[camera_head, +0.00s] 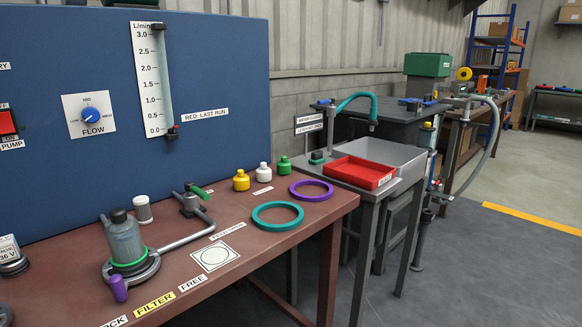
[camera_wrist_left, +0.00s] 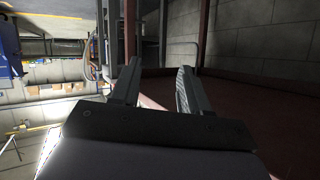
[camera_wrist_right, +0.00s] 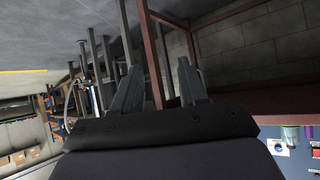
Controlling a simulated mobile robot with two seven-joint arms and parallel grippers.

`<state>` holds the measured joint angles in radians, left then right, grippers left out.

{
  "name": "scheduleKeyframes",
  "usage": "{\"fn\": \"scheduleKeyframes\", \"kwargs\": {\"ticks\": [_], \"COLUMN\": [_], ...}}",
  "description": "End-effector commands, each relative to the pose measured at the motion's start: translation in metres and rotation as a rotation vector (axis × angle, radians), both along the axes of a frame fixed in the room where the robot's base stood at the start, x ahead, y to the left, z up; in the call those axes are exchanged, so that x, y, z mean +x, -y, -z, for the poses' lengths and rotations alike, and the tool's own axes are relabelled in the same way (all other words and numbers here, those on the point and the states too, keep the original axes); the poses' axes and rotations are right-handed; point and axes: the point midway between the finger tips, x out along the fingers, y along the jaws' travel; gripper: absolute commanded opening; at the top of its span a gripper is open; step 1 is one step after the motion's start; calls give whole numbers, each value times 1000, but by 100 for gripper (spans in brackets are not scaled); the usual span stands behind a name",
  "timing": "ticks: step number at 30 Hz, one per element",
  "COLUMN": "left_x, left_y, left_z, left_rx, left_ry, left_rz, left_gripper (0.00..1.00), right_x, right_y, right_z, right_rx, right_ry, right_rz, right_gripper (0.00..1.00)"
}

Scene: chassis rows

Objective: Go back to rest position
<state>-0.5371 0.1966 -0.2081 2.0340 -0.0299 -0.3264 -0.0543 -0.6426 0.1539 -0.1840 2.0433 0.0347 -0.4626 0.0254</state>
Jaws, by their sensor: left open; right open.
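My left gripper (camera_wrist_left: 157,92) shows in the left wrist view with its two fingers apart and nothing between them. My right gripper (camera_wrist_right: 158,88) shows in the right wrist view, also with its fingers apart and empty. Neither gripper nor arm shows in the head view. Both wrist views look past the fingers at table legs, grey block wall and floor. No object is seen touching either gripper.
A red-brown bench (camera_head: 240,238) carries a filter housing (camera_head: 125,240), a teal ring (camera_head: 277,215) and a purple ring (camera_head: 311,190). A blue panel (camera_head: 220,70) stands behind. A red tray (camera_head: 358,172) sits by a grey sink. Grey floor (camera_head: 480,270) at right is clear.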

Motion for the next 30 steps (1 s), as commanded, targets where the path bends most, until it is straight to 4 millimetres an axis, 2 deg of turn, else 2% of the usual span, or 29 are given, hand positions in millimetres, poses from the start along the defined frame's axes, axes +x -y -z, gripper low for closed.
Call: {"fn": "scheduleKeyframes", "kwargs": {"ticks": [1, 3, 6, 12, 18, 24, 30], "left_x": [-22, -52, -51, -53, -55, -57, -57], "left_y": [-1, -1, -3, -7, -12, -14, -15], "left_z": [21, 45, 18, -19, -58, -77, -78], "left_rx": [-54, -127, -123, -108, -94, -84, -81], "left_ry": [-110, -258, -254, -247, -241, -236, -235], "left_rz": [-43, -103, -106, -107, -112, -114, -113], "left_gripper": [45, 45, 45, 45, 45, 45, 45], "right_x": [0, 0, 1, 4, 1, -2, -5], "right_y": [0, 0, 1, 3, 9, 12, 13], "right_z": [0, 0, -28, -72, -107, -126, -123], "right_rx": [0, 0, -5, -13, -24, -33, -38], "right_ry": [0, 1, 1, 27, 25, 30, 19], "right_rz": [0, 0, -1, 1, 13, 18, 17], "right_gripper": [43, 43, 43, 43, 43, 43, 43]}}
